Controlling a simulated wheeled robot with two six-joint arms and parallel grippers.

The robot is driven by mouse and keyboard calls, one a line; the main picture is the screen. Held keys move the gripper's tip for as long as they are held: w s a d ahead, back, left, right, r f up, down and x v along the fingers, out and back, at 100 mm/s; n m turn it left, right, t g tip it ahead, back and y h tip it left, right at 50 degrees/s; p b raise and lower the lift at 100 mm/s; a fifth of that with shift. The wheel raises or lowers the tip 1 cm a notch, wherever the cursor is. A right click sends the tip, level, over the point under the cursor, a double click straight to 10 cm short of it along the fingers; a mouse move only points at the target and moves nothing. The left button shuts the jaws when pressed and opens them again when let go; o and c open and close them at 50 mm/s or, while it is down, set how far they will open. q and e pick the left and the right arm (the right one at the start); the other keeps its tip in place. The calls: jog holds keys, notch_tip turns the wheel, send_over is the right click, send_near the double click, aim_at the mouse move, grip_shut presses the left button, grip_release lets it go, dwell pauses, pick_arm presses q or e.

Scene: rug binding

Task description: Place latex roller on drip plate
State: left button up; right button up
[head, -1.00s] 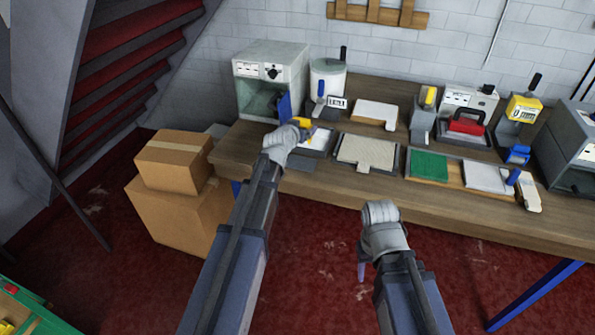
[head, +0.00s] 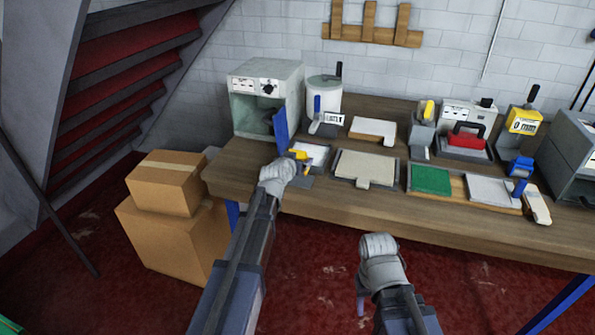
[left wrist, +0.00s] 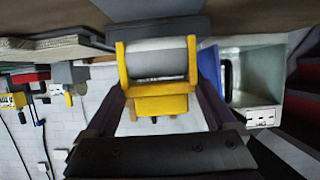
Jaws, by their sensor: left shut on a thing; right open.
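My left gripper (head: 291,166) is shut on the latex roller (head: 300,155), which has a yellow frame and handle. In the left wrist view the grey-white roller drum (left wrist: 156,59) sits in its yellow frame between my dark fingers (left wrist: 160,100). A small dark plate, apparently the drip plate (head: 304,181), lies at the table's front left edge. It also shows in the left wrist view (left wrist: 192,27), very close to the drum; I cannot tell whether they touch. My right gripper (head: 362,300) is open and empty in front of the table.
A white-topped tray (head: 316,152) lies just behind the roller. A grey cabinet (head: 265,85) with a blue door stands at the back left. A beige mat on a dark board (head: 365,167) is to the right. Cardboard boxes (head: 165,185) stand on the floor at left.

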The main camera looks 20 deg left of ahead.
pick_arm(q)
jog(key=shift+f+b, duration=1.15)
jog(key=shift+f, duration=0.4)
jog(key=shift+f, duration=0.25)
jog(key=o, duration=1.4)
jog(key=shift+r, duration=0.1)
jog(key=shift+r, duration=0.1)
jog(key=shift+r, duration=0.15)
jog(key=p+v, duration=0.4)
jog(key=v, duration=0.8)
